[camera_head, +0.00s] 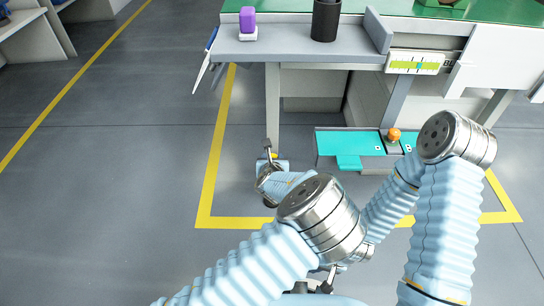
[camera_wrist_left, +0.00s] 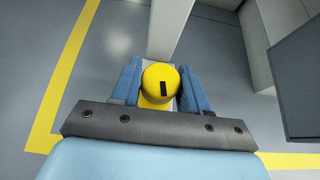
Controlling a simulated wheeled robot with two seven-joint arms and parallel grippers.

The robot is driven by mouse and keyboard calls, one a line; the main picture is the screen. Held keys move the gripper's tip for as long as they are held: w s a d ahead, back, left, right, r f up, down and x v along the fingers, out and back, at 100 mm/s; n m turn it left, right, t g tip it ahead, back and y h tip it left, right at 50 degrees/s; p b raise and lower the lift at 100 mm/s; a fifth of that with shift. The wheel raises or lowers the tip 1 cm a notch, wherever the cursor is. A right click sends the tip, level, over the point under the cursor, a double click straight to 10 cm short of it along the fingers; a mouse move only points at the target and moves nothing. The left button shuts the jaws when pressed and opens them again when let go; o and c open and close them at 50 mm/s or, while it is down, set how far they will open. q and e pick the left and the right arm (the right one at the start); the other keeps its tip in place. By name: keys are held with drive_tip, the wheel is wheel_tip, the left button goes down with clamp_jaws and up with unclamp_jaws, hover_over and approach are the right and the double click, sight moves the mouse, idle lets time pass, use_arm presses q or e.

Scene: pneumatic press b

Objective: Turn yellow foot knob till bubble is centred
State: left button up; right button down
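The yellow foot knob (camera_wrist_left: 158,78) fills the gap between the two blue fingers of my left gripper (camera_wrist_left: 160,88) in the left wrist view. Both fingers appear to touch its sides. A short dark mark shows on its top. In the head view my left gripper (camera_head: 270,168) is low at the foot of the bench leg (camera_head: 272,105), and only a bit of the yellow knob (camera_head: 274,156) shows. The yellow-green level gauge (camera_head: 414,66) is on the bench front; a small cyan mark sits near its middle. My right gripper (camera_head: 322,280) is low, mostly hidden by my arms.
The grey bench shelf (camera_head: 290,47) holds a purple-topped object (camera_head: 247,22) and a black cylinder (camera_head: 325,20). A teal pedal plate (camera_head: 347,146) with an orange knob (camera_head: 394,134) stands right of the leg. Floor left of the leg is clear.

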use_arm(q)
drive_tip(key=shift+a+r+m+h+p, duration=0.1)
drive_tip(key=shift+m+h+p, duration=0.3)
drive_tip(key=shift+m+h, duration=0.1)
drive_tip(key=m+h+p, duration=0.1)
drive_tip(key=m+h, duration=0.1)
drive_tip(key=shift+m+g+h, duration=0.3)
drive_tip(key=shift+h, duration=0.1)
drive_tip(key=m+g+h, duration=0.1)
drive_tip(key=m+h, duration=0.1)
drive_tip(key=shift+w+m+h, duration=0.1)
drive_tip(key=shift+m+h, duration=0.2)
drive_tip(key=shift+m, duration=0.1)
drive_tip(key=shift+m+g+h, duration=0.6)
drive_tip(key=shift+m+h, duration=0.1)
drive_tip(key=shift+m, duration=0.1)
drive_tip(key=o, duration=1.2)
drive_tip(key=shift+o, duration=0.2)
